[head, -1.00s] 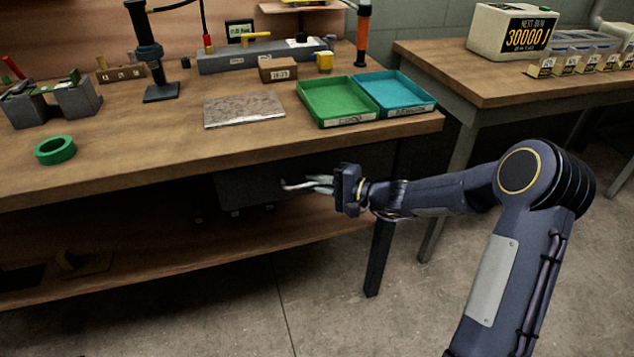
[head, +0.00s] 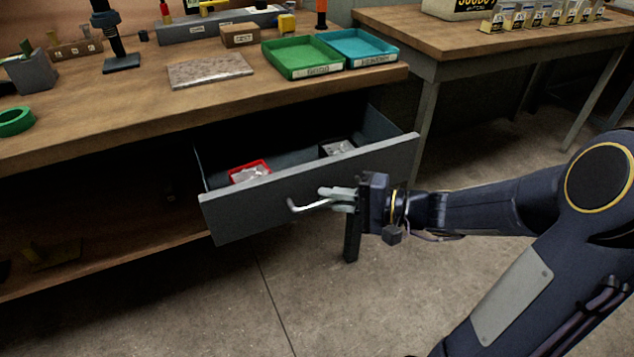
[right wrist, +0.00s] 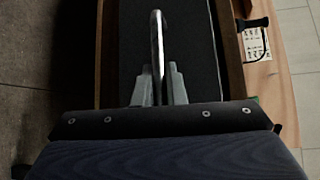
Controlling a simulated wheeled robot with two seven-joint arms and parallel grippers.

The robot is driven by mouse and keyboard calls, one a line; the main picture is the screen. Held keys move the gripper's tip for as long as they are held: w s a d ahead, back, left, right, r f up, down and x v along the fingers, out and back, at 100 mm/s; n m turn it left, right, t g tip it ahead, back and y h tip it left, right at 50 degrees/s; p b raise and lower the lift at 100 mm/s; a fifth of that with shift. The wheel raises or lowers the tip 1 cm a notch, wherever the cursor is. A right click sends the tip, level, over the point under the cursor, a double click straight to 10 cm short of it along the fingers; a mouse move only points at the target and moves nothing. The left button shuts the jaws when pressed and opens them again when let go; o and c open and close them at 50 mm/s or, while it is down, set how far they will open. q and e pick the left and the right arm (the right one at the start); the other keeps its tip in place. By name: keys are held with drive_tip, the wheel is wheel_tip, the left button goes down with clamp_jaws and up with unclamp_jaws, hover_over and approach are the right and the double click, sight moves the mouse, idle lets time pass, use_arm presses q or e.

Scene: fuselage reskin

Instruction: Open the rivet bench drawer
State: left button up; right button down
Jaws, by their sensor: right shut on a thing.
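The rivet bench drawer (head: 300,195) is pulled out from under the wooden bench top. It is grey, and its inside shows from above. A red bin (head: 249,172) and a dark bin (head: 337,149), both with small pale contents, sit inside it. My right gripper (head: 335,199) is in front of the drawer face, shut on the curved metal handle (head: 298,206). In the right wrist view the handle (right wrist: 157,45) stands between the two fingers (right wrist: 160,85). My left gripper is not in view.
The bench top (head: 130,128) holds a green tray (head: 300,72), a blue tray (head: 360,60), a speckled plate (head: 210,70) and a green ring (head: 15,121). A second table (head: 440,62) stands at the right. The floor (head: 330,310) before the drawer is clear.

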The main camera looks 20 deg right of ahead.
drive_tip(key=s, duration=0.6)
drive_tip(key=shift+s+d, duration=0.1)
drive_tip(key=c, duration=1.8)
unclamp_jaws()
drive_tip(key=shift+o, duration=0.2)
drive_tip(key=v, duration=0.7)
drive_tip(key=shift+s+d+p, duration=0.3)
drive_tip(key=shift+p, duration=0.1)
